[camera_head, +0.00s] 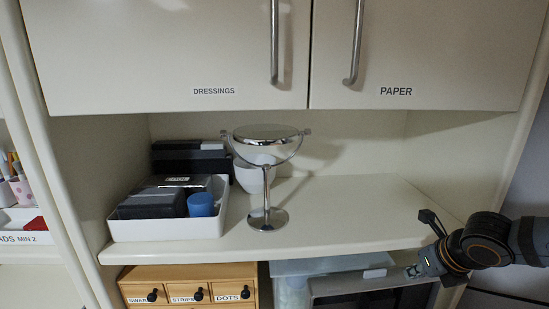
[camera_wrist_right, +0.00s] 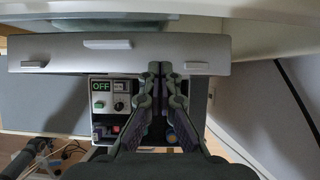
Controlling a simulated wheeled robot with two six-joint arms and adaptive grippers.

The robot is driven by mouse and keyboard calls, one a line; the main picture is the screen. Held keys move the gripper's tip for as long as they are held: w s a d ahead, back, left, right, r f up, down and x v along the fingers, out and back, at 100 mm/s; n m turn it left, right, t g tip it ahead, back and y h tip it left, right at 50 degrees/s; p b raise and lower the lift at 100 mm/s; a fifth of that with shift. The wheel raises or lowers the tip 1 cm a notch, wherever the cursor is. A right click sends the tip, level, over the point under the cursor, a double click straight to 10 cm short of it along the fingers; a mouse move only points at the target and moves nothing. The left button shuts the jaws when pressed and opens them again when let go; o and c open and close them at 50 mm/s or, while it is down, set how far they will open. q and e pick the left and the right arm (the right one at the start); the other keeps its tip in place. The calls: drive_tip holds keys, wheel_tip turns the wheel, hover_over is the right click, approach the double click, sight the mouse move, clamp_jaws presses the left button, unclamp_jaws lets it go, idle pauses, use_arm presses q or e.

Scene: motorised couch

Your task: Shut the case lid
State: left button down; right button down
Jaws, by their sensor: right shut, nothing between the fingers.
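The case (camera_head: 340,286) stands below the counter in the head view, partly cut off by the frame's bottom edge. In the right wrist view its grey lid (camera_wrist_right: 150,53) is raised, with pale fittings along it. Below the lid a panel (camera_wrist_right: 120,87) shows an OFF label, a knob and small coloured parts. My right gripper (camera_head: 414,271) is at the case's right end, below the counter edge. In the wrist view its shut, empty fingers (camera_wrist_right: 160,68) overlap the lid's lower edge; I cannot tell whether they touch it. My left gripper is not in view.
The counter (camera_head: 350,215) overhangs the case. It holds a round mirror (camera_head: 266,190) on a stand and a white tray (camera_head: 150,230) of boxes. Small wooden drawers (camera_head: 185,274) stand left of the case. Closed cupboards (camera_head: 200,50) hang above. The counter's right half is clear.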

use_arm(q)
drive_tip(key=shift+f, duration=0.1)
use_arm(e)
drive_tip(key=shift+f, duration=0.1)
idle(0.3)
